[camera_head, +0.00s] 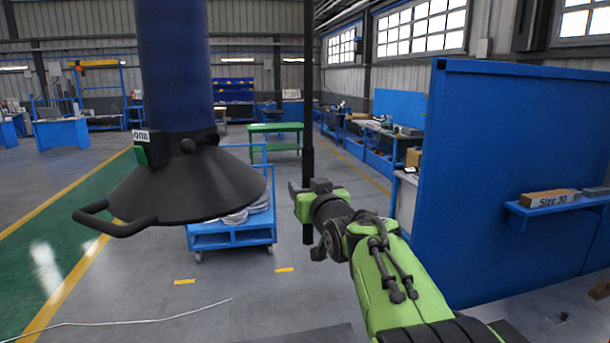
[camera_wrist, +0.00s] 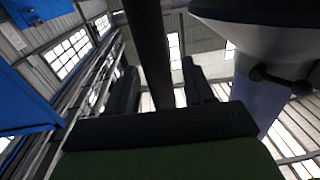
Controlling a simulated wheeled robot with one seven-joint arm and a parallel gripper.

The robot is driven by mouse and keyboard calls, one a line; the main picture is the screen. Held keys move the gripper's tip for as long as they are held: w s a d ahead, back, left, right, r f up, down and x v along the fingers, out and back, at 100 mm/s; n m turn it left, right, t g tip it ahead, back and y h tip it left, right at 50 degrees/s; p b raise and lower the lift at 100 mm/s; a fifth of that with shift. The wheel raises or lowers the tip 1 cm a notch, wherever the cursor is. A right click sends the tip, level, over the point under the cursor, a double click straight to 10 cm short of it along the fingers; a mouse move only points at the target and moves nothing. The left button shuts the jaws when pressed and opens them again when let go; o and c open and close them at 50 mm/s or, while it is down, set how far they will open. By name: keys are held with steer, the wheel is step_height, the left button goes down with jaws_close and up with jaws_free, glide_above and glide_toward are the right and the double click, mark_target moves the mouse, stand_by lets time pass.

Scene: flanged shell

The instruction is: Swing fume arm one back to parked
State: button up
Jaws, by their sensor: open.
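Fume arm one is a wide dark hood (camera_head: 185,188) on a thick blue duct (camera_head: 172,65), hanging at left in the head view. A plate reading "one" (camera_head: 142,136) is on its collar. A dark loop handle (camera_head: 92,219) sticks out from the hood's left rim. The hood also fills the upper right of the wrist view (camera_wrist: 262,32). My gripper (camera_head: 294,188) is right of the hood in the head view, apart from it and on the side away from the handle. In the wrist view its two dark fingers (camera_wrist: 160,85) are spread, with nothing held.
A dark upright post (camera_head: 308,90) stands behind my gripper. A blue panel (camera_head: 520,150) with a shelf and a "Size 30" box (camera_head: 549,198) closes the right side. A blue cart (camera_head: 233,234) stands behind the hood. Floor at left is open.

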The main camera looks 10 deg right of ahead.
steer(key=shift+w+a, duration=0.1)
steer(key=shift+w, duration=0.95)
steer(key=shift+s, duration=0.1)
jaws_close()
